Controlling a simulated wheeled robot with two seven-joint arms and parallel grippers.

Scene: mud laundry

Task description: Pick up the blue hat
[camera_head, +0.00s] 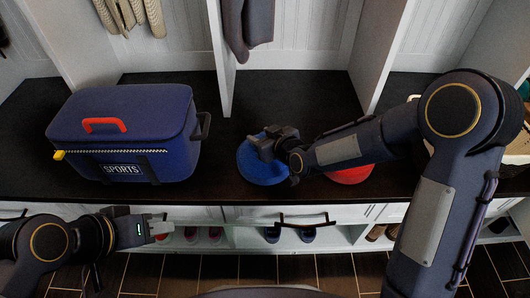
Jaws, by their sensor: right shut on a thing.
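The blue hat (262,168) lies on the dark bench top in the middle of the head view. My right gripper (262,146) is over the hat's far upper part and shut on it; the gripper covers some of the hat. The hat looks to be at bench level; I cannot tell whether it is lifted. My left gripper (160,228) is low at the left, in front of the bench and away from the hat. Its fingers are small in view, and their gap is unclear.
A blue sports cooler bag (125,130) with a red handle stands on the bench at the left. A red round item (350,174) lies right of the hat, partly under my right arm. White dividers (226,60) rise behind. Shoes (272,234) sit in cubbies below.

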